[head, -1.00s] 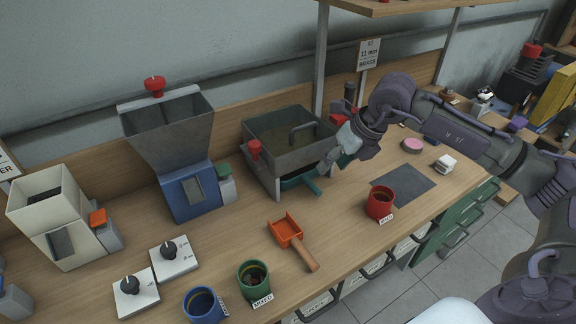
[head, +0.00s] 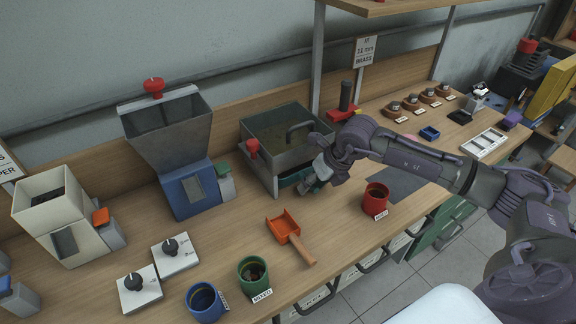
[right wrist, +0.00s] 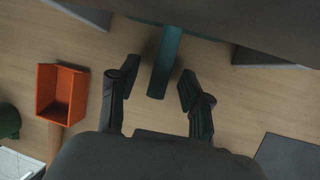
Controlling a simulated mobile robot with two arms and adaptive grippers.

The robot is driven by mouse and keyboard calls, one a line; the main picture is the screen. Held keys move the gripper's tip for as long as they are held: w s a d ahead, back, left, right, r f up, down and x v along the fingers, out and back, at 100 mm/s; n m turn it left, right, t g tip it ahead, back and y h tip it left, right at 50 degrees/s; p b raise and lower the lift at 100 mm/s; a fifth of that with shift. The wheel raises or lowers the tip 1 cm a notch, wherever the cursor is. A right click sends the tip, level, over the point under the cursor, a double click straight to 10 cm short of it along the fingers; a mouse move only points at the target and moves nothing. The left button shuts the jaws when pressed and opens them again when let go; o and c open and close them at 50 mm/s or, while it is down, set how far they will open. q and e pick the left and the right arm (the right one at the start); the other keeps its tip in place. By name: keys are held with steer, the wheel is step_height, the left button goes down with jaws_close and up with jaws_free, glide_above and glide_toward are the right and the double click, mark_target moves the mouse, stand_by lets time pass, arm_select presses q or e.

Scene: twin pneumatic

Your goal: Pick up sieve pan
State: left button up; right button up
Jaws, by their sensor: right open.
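The teal sieve pan (head: 290,178) sits under the grey sieve box (head: 270,138) on the bench, and most of it is hidden by the box and my right gripper. In the right wrist view its teal handle (right wrist: 166,62) points toward me from under the dark box edge. My right gripper (head: 308,186) is at the front of the box, by the pan's handle. In the right wrist view its open fingers (right wrist: 158,76) stand on either side of the handle's end, with gaps on both sides. My left gripper is out of view.
An orange scoop (head: 283,230) with a wooden handle lies in front of the box. A red cup (head: 375,199) stands to the right, near a dark mat (head: 400,182). A blue hopper machine (head: 190,190) stands to the left. Green (head: 252,273) and blue (head: 204,302) cups stand at the front.

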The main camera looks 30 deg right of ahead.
jaws_close()
steer(key=shift+r, duration=0.25)
